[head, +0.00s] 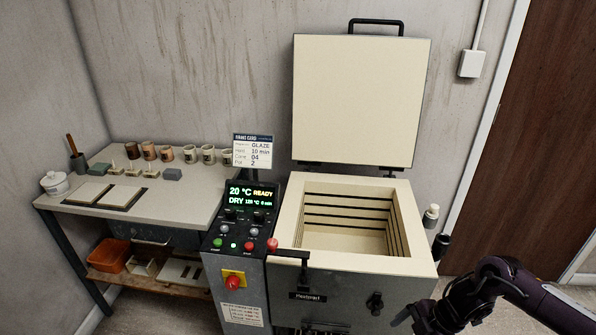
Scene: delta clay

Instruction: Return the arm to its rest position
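My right arm (535,299) comes in from the right at the lower right of the head view. Its dark gripper (418,318) is at the bottom edge, in front of the kiln's lower right front. The fingertips are small, dark and partly cut off, so I cannot tell whether they are open or shut. I see nothing clearly held. My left arm and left gripper are not in view. The kiln (424,232) stands with its lid (361,100) raised, and the visible part of its chamber looks empty.
A control panel (246,208) reading "20 °C READY" adjoins the kiln's left. A worktable (190,200) with cups, a lidded jar (55,184) and tiles stands at left. Small bottles (431,215) stand right of the kiln. A brown door (545,130) is at right.

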